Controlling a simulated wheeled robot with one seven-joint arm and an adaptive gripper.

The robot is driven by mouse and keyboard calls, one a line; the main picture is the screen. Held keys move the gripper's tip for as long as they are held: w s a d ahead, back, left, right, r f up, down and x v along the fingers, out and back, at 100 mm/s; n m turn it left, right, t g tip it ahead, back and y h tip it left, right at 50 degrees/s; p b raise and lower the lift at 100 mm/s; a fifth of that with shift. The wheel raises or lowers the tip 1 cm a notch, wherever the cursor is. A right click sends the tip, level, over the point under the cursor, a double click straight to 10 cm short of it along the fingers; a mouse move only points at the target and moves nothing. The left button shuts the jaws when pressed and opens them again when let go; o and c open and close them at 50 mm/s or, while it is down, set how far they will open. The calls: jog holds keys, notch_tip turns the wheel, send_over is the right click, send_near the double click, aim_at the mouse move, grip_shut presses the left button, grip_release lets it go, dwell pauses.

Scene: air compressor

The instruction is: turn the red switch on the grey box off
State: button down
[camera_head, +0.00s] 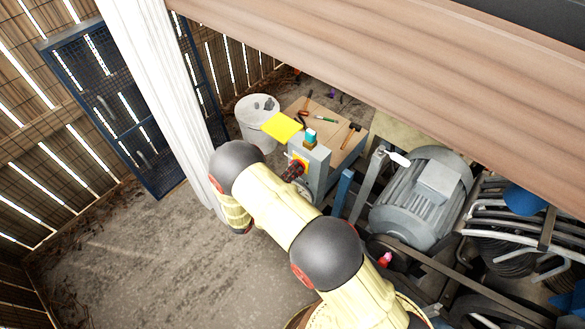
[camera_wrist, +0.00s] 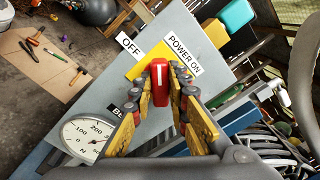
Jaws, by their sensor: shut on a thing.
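The red switch (camera_wrist: 160,80) sits on a yellow plate (camera_wrist: 138,70) on the face of the grey box (camera_wrist: 105,88) in the wrist view. Its white mark points up in the picture, between the "OFF" label at upper left and the "POWER ON" label at upper right. My gripper (camera_wrist: 163,98) is shut on the red switch, one finger on each side. In the head view the grey box (camera_head: 318,165) stands beyond my arm, and my gripper (camera_head: 295,169) is at its front face. The switch is mostly hidden there.
A round gauge (camera_wrist: 88,132) is on the box face below the switch. Behind stand a wooden board with tools (camera_head: 325,118) and a white bucket (camera_head: 252,125). A grey motor (camera_head: 415,205) with belts and pipes is at right. Open floor (camera_head: 160,260) lies at left.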

jog(key=shift+w+a+f+n+p, duration=0.1)
jog(key=shift+n+p, duration=0.35)
jog(key=shift+n, duration=1.5)
jog(key=shift+f+n+p, duration=0.1)
jog(key=shift+n+p, duration=0.3)
jog(key=shift+n, duration=1.55)
jog(key=c, duration=1.7)
grip_release()
jog(key=v, duration=1.2)
